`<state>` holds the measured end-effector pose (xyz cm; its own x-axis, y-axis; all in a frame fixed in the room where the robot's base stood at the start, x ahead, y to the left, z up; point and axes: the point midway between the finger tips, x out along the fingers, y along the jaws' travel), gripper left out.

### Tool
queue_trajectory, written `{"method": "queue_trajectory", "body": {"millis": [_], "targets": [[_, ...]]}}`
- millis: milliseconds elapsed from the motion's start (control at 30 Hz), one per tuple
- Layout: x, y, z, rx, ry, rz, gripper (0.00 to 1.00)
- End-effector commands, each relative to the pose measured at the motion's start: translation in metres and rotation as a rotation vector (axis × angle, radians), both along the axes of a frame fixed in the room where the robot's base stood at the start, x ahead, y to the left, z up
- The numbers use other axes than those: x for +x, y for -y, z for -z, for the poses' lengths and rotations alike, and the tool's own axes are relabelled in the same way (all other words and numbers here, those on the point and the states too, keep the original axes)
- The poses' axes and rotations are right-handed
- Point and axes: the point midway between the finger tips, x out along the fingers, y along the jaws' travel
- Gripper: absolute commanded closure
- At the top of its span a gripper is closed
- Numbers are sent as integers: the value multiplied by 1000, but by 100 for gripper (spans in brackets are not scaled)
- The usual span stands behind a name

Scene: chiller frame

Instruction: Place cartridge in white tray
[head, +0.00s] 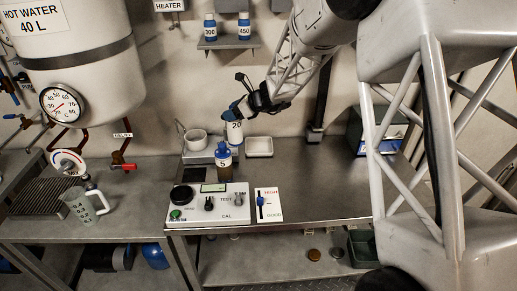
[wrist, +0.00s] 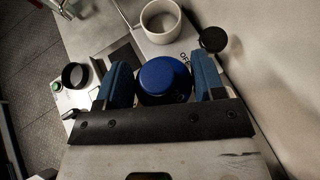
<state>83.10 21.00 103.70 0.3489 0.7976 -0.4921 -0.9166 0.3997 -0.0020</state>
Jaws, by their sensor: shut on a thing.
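My gripper (head: 241,108) is shut on a cartridge with a blue cap and a white label reading 20 (head: 234,130). The cartridge is upright, just left of the white tray (head: 259,147) in the head view. I cannot tell whether its base touches anything. In the wrist view the round blue cap (wrist: 165,82) sits between my blue finger pads (wrist: 163,76). The white tray is shallow, looks empty and lies at the back of the bench. It cannot be made out in the wrist view. A second blue-capped cartridge, marked 5 (head: 223,160), stands in front of the held one.
A pale pot (head: 196,140) stands left of the held cartridge; it also shows in the wrist view (wrist: 160,20). A test unit (head: 210,205) and slider panel (head: 268,205) occupy the bench front. A wall shelf (head: 228,42) holds bottles above. The bench right of the tray is mostly clear.

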Motion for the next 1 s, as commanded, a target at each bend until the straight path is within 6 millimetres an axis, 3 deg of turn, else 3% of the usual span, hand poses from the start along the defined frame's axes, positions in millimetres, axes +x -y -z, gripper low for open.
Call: {"method": "queue_trajectory", "body": {"millis": [33, 200, 433, 633, 1000], "targets": [[-8, 16, 4, 0, 0, 6, 85], [-36, 58, 17, 3, 0, 14, 85], [-69, 99, 32, 10, 2, 21, 85], [-84, 115, 39, 13, 4, 24, 85], [-87, 118, 40, 14, 5, 24, 85]]}}
